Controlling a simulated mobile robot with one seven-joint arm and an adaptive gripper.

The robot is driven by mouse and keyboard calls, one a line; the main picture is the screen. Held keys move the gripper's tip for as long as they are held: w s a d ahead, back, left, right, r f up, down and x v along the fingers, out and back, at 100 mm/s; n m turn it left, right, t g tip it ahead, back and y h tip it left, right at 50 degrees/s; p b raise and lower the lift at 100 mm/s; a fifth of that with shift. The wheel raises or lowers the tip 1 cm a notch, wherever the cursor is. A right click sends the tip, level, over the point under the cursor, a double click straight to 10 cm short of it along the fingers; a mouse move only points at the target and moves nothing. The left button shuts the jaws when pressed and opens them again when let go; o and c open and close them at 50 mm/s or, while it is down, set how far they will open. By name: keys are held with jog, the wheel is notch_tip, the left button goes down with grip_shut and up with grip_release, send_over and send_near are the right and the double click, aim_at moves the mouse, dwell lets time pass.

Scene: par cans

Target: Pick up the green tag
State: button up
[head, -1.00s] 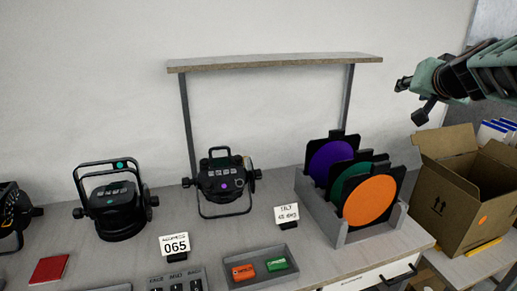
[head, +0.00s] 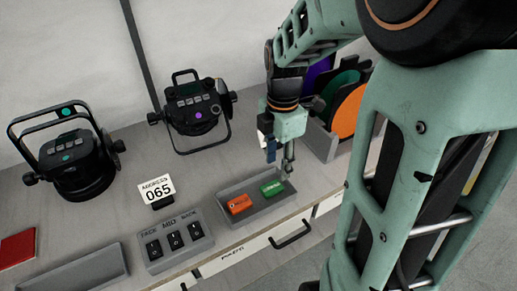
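The green tag (head: 272,188) lies flat in the right part of a small grey tray (head: 233,222) on the bench. An orange tag (head: 240,204) lies to its left in the same tray. My gripper (head: 280,164) points down just above and behind the green tag, apart from it as far as I can see. A blue part and a grey finger show at its end; I cannot make out the gap between the fingers.
A three-switch box (head: 174,240) and the 065 address card (head: 158,190) stand left of the tray. Two par cans (head: 196,108) (head: 70,160) stand behind. A rack with colour filters (head: 349,110) is right of my gripper. An empty grey tray (head: 75,272) is at front left.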

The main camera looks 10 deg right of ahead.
aim_at(272, 187)
notch_tip(272, 187, down, 4)
jog(key=shift+r, duration=0.25)
jog(key=f, duration=0.2)
jog(key=a+f+b, duration=0.1)
jog(key=f, duration=0.1)
jog(key=shift+a, duration=0.1)
jog(key=shift+f, duration=0.7)
jog(key=shift+c, duration=0.5)
jog(key=c, duration=0.6)
jog(key=shift+r, duration=0.15)
